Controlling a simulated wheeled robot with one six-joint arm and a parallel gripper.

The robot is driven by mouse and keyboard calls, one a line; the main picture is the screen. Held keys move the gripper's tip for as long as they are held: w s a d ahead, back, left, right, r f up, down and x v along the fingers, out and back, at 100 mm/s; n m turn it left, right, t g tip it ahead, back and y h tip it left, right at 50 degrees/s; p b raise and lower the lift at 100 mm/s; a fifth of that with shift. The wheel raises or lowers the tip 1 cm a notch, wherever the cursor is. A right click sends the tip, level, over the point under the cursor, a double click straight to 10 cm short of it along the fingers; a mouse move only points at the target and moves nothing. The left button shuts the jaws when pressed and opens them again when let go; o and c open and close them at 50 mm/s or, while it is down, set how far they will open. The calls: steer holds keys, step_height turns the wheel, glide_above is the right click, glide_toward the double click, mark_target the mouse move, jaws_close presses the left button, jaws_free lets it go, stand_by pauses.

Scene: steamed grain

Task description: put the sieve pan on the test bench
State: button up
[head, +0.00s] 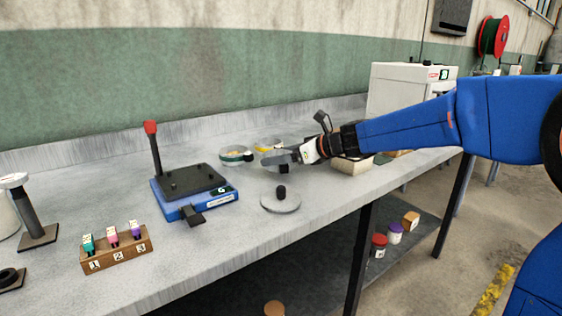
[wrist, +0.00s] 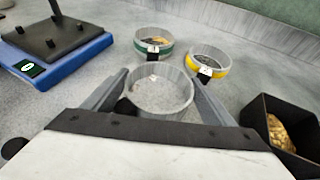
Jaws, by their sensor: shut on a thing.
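My gripper (head: 288,156) is shut on the sieve pan (head: 271,161), a shallow grey round pan. In the wrist view the pan (wrist: 160,88) sits between the two grey fingers (wrist: 159,96), open side up, with a few small specks inside. A small black piece shows at the pan's near left side. The pan is over the grey test bench (head: 330,203); I cannot tell whether its underside touches the top. The near part of the pan is hidden by my gripper.
A green-banded sieve (head: 235,156) and a yellow-banded sieve (head: 267,145) stand behind the pan. A grey lid with a black knob (head: 281,202) lies in front. A black box (wrist: 285,125) with grain is at right.

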steer(key=shift+f, duration=0.8)
steer(key=shift+f, duration=0.1)
steer(key=o, duration=2.1)
steer(key=shift+s+d+r, duration=0.15)
steer(key=shift+d+r, duration=0.05)
steer(key=shift+d, duration=0.05)
steer(key=v, duration=1.1)
steer(key=shift+s+d, duration=0.15)
steer(key=shift+s, duration=0.05)
